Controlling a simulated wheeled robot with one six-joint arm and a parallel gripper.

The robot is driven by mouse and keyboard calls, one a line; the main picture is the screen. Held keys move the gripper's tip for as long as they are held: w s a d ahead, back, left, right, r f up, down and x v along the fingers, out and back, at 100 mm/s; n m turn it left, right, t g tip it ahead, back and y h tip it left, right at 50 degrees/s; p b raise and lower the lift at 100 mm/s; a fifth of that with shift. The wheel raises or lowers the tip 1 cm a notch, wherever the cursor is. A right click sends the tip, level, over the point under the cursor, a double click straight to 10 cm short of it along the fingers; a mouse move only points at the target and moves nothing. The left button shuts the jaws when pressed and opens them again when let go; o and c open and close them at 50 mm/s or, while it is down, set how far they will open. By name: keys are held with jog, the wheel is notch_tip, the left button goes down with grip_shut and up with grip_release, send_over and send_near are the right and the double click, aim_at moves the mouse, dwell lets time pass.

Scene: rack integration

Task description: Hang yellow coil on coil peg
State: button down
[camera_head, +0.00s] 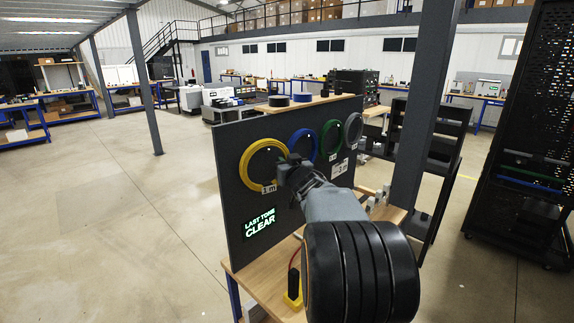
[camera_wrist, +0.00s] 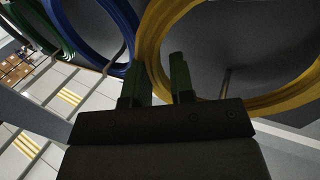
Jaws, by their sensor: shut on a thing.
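The yellow coil (camera_head: 243,168) is in front of the dark upright board, left of the other coils, with a "1 m" tag at its lower edge. In the wrist view the yellow coil (camera_wrist: 275,103) crosses the upper right. My gripper (camera_head: 287,168) is at the coil's right side; in the wrist view its green-tipped fingers (camera_wrist: 158,75) are shut on the coil's band. A thin grey peg (camera_wrist: 226,82) shows inside the ring, right of the fingers. I cannot tell whether the coil's band rests on it.
A blue coil (camera_head: 303,146), a green coil (camera_head: 331,139) and a grey coil (camera_head: 353,129) hang to the right on the board (camera_head: 230,205). The board displays "LAST TONE CLEAR" in green (camera_head: 259,222). A wooden bench (camera_head: 258,287) lies below. A dark post (camera_head: 425,100) stands behind.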

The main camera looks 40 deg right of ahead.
jog(key=shift+w+a+f+b, duration=0.15)
jog(key=shift+w+f+b, duration=0.35)
jog(key=shift+w, duration=0.15)
dwell(1.8)
jog(key=c, duration=0.9)
grip_release()
jog(key=shift+s, duration=0.1)
jog(key=b+v, duration=0.1)
jog(key=v, duration=1.2)
jog(key=shift+s+a, duration=0.15)
jog(key=shift+s, duration=0.15)
jog(key=shift+r, duration=0.1)
